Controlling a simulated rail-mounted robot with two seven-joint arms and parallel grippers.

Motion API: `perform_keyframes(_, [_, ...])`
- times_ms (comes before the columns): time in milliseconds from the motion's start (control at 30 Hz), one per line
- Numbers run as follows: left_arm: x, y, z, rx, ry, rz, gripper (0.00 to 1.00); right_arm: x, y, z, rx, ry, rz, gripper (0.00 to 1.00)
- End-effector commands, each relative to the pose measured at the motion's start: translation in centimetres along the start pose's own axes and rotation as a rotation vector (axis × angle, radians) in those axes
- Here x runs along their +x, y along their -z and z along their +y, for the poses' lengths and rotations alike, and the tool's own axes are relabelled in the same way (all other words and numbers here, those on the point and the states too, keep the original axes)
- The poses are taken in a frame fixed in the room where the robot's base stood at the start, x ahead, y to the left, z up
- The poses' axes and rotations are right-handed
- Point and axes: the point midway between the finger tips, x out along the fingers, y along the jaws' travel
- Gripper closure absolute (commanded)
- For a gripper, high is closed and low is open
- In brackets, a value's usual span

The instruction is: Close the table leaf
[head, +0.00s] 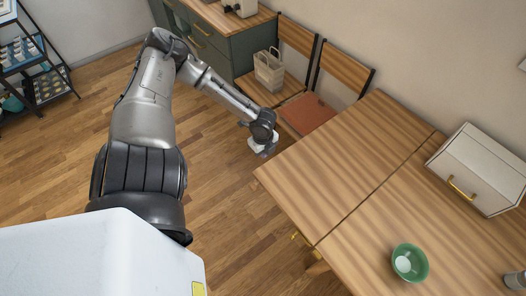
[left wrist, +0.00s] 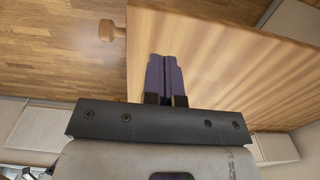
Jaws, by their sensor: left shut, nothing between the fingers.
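Nothing is between the fingers. My right gripper is not in view.
A green bowl (head: 409,262) and a white box (head: 482,168) with a brass handle stand on the main tabletop. Chairs (head: 308,113) stand behind the leaf, one holding a basket (head: 269,70). A round wooden knob (left wrist: 107,31) shows beside the panel. The floor (head: 225,195) left of the table is clear.

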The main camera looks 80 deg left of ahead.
Motion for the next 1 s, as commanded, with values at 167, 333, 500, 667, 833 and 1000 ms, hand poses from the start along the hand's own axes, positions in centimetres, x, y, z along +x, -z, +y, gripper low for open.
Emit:
perform_keyframes(167, [4.0, 0.1, -0.1, -0.004, 0.002, 0.003, 1.0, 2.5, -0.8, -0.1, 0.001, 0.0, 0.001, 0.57])
perform_keyframes(333, [6.5, 0.0, 0.0, -0.004, 0.001, 0.001, 1.0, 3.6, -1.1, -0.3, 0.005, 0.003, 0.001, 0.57])
perform_keyframes(500, [8.1, 0.0, 0.0, -0.003, 0.0, 0.0, 1.0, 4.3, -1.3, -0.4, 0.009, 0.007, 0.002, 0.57])
perform_keyframes(667, [8.9, 0.0, 0.0, -0.002, 0.001, -0.001, 1.0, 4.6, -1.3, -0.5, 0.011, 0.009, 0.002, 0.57])
perform_keyframes(833, [9.1, -0.1, 0.0, -0.001, 0.0, -0.002, 1.0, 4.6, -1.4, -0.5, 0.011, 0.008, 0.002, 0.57])
perform_keyframes(1000, [9.1, -0.1, 0.0, -0.001, 0.0, -0.002, 1.0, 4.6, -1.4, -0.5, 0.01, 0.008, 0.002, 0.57])
